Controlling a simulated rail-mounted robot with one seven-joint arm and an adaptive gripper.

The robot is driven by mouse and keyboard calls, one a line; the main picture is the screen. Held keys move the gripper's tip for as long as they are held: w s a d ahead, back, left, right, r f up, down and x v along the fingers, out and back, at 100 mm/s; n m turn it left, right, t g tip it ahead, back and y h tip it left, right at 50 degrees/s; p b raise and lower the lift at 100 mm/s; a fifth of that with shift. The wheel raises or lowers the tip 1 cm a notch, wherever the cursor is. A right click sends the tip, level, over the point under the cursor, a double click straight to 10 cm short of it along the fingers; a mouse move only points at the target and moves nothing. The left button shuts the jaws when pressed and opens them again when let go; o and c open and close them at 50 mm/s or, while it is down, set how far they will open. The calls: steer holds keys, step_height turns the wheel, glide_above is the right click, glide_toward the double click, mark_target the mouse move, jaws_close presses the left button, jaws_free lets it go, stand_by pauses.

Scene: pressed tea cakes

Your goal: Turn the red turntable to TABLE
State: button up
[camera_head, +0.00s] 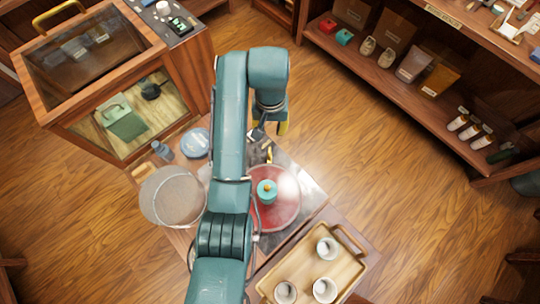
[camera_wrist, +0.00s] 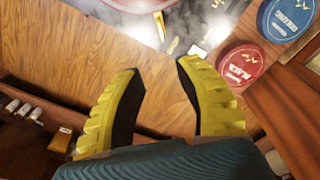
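The red turntable (camera_head: 284,211) is a round red disc on the grey-topped table, partly hidden behind my arm in the head view. A teal knob-like piece (camera_head: 267,190) with a gold top stands on it. No lettering on the turntable is readable. In the head view my gripper (camera_head: 282,127) hangs beyond the table's far edge, apart from the turntable.
A wooden tray (camera_head: 272,284) with white cups, a glass bowl (camera_head: 160,196) and a blue tin (camera_head: 195,142) surround the turntable. The wrist view shows a red tin (camera_wrist: 238,65) beside the blue one. A glass-fronted cabinet (camera_head: 85,50) stands left. Open floor lies right.

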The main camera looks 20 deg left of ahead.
step_height(320, 180, down, 16)
steer(key=b, duration=0.4)
steer(key=shift+f, duration=0.2)
steer(key=shift+o, duration=0.2)
jaws_close()
steer(key=shift+s, duration=0.1)
